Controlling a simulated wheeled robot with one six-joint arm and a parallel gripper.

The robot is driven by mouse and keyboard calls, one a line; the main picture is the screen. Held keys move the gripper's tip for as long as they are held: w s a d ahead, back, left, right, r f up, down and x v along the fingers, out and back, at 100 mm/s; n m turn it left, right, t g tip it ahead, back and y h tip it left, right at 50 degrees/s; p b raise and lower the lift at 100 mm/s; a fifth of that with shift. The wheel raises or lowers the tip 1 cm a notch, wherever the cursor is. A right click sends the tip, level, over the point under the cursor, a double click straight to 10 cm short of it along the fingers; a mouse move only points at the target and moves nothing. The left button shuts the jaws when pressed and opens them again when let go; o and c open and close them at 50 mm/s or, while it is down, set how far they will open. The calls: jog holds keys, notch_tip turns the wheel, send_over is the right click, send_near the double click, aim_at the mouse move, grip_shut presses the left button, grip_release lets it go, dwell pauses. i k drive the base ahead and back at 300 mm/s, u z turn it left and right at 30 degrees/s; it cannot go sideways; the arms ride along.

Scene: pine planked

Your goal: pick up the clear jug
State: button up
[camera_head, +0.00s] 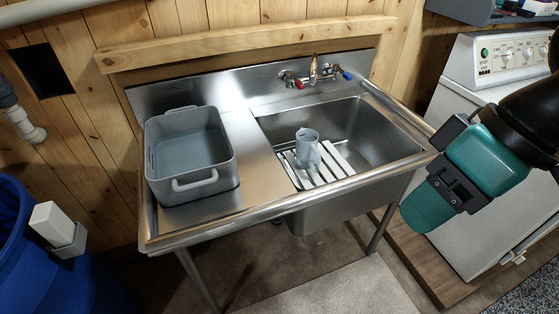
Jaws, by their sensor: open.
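The clear jug (306,150) looks bluish-grey and see-through. It stands upright in the steel sink basin (365,145), on or just over a white slatted rack (322,177). Its handle seems to face the right front. My gripper (440,164), black and teal, is at the right of the view, to the right of the sink's front corner and well apart from the jug. It is open, and nothing shows between its jaws. Parts of my arm hide some of the gripper.
A grey tub (179,184) with handles stands on the drainboard (235,185) left of the basin. The tap (314,68) rises behind the basin, below a wooden shelf (250,45). A blue barrel (35,250) is at left, a white appliance (490,70) at right.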

aim_at(306, 153)
jog(key=u, duration=0.25)
jog(key=i, duration=1)
